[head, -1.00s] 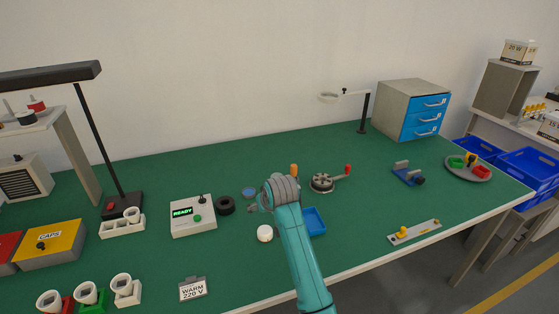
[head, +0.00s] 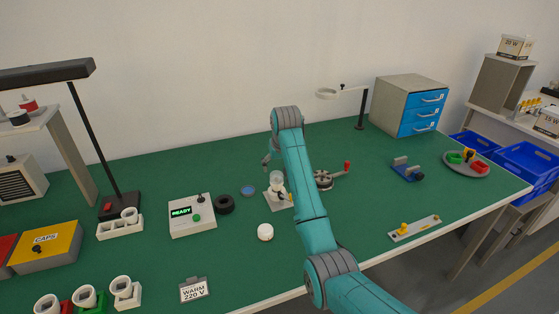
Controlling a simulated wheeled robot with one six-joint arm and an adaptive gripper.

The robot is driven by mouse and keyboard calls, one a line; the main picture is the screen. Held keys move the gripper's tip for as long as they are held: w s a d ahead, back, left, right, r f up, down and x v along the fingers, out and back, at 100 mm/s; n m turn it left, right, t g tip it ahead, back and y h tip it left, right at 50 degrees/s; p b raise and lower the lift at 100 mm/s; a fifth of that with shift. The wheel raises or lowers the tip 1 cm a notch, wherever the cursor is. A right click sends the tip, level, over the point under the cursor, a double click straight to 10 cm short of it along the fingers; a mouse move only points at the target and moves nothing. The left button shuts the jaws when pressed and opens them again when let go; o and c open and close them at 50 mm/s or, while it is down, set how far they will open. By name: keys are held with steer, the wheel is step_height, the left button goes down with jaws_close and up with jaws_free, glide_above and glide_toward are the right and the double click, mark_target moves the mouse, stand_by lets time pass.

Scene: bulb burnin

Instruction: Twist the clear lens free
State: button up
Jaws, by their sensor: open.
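A clear, cup-like piece that looks like the lens (head: 277,178) stands upright on a small white holder (head: 277,201) near the middle of the green table. A yellow and dark part sits at the holder's right side. My gripper (head: 267,161) is just behind and above the lens, at its upper left in the head view. It is open, with no object seen between its fingers, which are small and partly hidden by my wrist. I see it apart from the lens, though the depth between them is hard to judge.
Left of the holder are a blue dish (head: 248,190), a black ring (head: 224,204) and a tester box reading READY (head: 192,217). A white round piece (head: 265,232) lies in front. A round grey fixture with a red-knobbed lever (head: 324,180) is right, partly behind my arm.

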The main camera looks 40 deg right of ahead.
mark_target(277, 175)
steer(key=shift+x, duration=3.45)
steer(key=c, duration=1.2)
